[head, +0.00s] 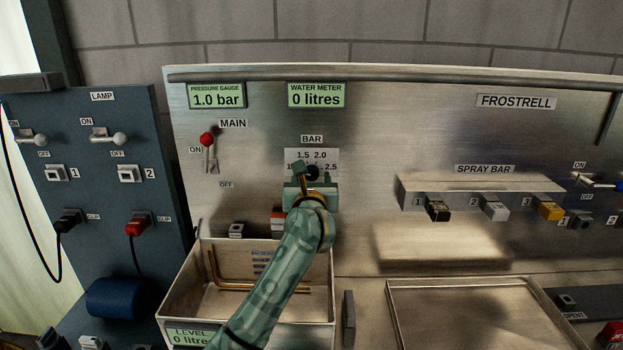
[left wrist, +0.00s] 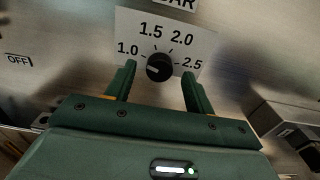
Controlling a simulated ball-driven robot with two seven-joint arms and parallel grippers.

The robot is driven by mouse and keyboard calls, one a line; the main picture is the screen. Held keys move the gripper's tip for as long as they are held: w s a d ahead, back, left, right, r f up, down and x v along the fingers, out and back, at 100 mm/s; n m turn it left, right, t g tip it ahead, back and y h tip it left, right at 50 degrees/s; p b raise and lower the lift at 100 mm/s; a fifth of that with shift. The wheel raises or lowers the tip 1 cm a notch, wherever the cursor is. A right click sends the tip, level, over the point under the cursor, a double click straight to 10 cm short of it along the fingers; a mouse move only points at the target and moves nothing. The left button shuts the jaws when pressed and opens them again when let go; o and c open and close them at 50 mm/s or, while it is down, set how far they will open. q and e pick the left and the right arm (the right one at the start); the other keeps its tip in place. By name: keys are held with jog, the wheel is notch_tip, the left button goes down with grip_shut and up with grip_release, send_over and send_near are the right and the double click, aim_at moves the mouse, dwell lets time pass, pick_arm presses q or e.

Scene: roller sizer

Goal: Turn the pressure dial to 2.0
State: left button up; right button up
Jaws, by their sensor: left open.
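The pressure dial is a small black round knob (head: 312,171) on a white scale plate marked BAR, with 1.5, 2.0 and 2.5 readable in the head view. In the left wrist view the knob (left wrist: 159,66) has a white pointer mark toward the lower left, on the 1.0 side. The pressure gauge (head: 216,96) reads 1.0 bar. My left gripper (head: 311,187) is in front of the dial and partly hides it. In the left wrist view its open fingers (left wrist: 159,80) stand left and right of the knob, with gaps on both sides. My right gripper is not in view.
The MAIN lever (head: 207,141) with a red ball is up near ON. The water meter (head: 316,95) reads 0 litres. A metal basin (head: 172,300) lies below my left arm. A spray bar ledge (head: 480,186) with several valves juts out to the right.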

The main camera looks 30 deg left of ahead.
pick_arm(q)
jog(key=shift+x, duration=0.8)
